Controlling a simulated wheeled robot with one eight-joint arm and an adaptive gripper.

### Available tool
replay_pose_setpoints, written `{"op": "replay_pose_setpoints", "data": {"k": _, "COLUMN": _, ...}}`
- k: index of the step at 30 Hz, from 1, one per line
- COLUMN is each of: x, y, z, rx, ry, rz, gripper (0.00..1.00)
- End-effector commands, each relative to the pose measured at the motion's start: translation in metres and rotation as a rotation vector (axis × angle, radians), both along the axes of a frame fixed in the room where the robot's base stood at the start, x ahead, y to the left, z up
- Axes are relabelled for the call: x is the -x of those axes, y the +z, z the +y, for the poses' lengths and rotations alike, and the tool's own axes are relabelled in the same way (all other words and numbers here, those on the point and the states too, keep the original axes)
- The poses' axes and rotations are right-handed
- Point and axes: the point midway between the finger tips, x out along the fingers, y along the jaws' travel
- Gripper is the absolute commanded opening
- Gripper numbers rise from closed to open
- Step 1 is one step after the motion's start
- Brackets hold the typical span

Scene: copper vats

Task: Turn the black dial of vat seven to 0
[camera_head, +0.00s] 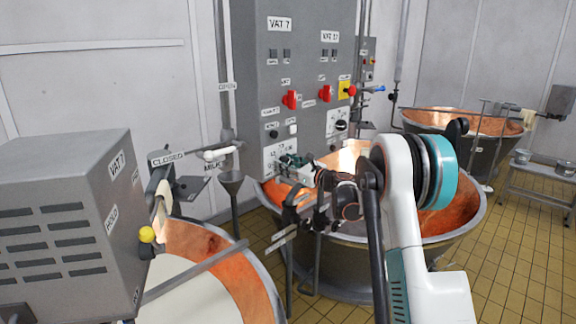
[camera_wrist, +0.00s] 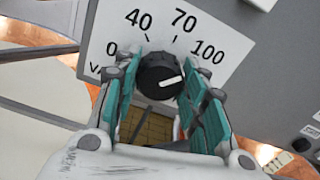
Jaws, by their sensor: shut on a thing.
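The black dial (camera_wrist: 161,75) is in the middle of the wrist view, on a white scale plate (camera_wrist: 208,28) marked 0, 40, 70 and 100. Its white pointer mark points right, towards the 100 side and away from 0. My gripper (camera_wrist: 163,88) has its teal-padded fingers on both sides of the dial, shut on it. In the head view my gripper (camera_head: 293,165) reaches the lower left of the grey control panel (camera_head: 258,60), under the VAT 7 label (camera_head: 279,24), and hides the dial there. Part of the scale plate (camera_head: 274,155) shows beside it.
A copper vat (camera_head: 460,205) stands below the panel, under my arm. Another vat (camera_head: 262,300) and a grey box (camera_head: 65,225) labelled VAT 7 are at the left. Red switches (camera_head: 290,99) sit above the gripper.

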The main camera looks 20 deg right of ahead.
Motion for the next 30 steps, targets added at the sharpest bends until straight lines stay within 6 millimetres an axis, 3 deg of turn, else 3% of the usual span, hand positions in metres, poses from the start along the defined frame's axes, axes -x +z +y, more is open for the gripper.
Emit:
{"op": "replay_pose_setpoints", "data": {"k": 11, "x": 0.0004, "y": -0.0018, "z": 0.0002, "rx": 0.108, "ry": 0.0, "rz": -0.044, "gripper": 0.15}}
{"op": "replay_pose_setpoints", "data": {"k": 30, "x": 0.0007, "y": -0.003, "z": 0.0011, "rx": 0.645, "ry": 0.0, "rz": -0.264, "gripper": 0.15}}
